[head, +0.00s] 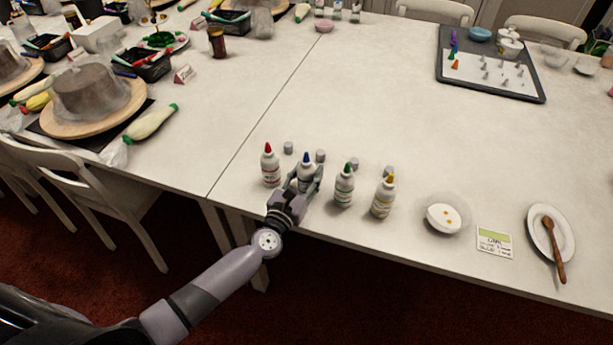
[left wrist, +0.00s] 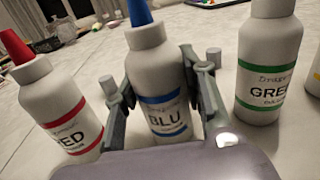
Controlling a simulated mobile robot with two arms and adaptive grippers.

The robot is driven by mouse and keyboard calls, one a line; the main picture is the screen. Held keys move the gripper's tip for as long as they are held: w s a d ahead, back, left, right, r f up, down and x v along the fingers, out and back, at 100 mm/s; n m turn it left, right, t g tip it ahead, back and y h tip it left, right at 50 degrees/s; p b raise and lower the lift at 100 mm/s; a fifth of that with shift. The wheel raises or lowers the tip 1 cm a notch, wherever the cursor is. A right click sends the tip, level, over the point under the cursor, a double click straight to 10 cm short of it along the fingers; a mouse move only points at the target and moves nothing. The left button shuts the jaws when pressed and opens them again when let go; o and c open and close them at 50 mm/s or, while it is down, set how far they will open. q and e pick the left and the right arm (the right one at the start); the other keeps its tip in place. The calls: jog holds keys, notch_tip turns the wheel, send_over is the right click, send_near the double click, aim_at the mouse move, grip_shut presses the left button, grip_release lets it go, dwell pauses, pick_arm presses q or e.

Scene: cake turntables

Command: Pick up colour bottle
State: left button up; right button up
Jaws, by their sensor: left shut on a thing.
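Several white colour bottles stand in a row near the table's front edge. The red-capped bottle (head: 270,165) is at the left, then the blue-capped bottle (head: 306,165), the green-capped bottle (head: 344,186) and the yellow-capped bottle (head: 384,197). My left gripper (head: 307,182) is shut on the blue bottle, with a finger on each side of it. In the left wrist view the blue bottle (left wrist: 157,80) stands upright between the fingers, with the red bottle (left wrist: 55,105) at left and the green bottle (left wrist: 268,70) at right. My right gripper is not in view.
Small grey caps (head: 320,155) stand behind the bottles. A small white bowl (head: 444,218), a label card (head: 494,241) and a plate with a brown spoon (head: 538,228) are to the right. A dark tray (head: 532,92) lies at the back right. The table's middle is clear.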

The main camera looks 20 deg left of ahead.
pick_arm(q)
notch_tip(320, 180, up, 19)
jog(key=p, duration=1.4)
jog(key=shift+o, duration=0.7)
jog(key=shift+r+p, duration=0.4)
jog(key=shift+r, duration=0.15)
jog(key=shift+c, duration=0.6)
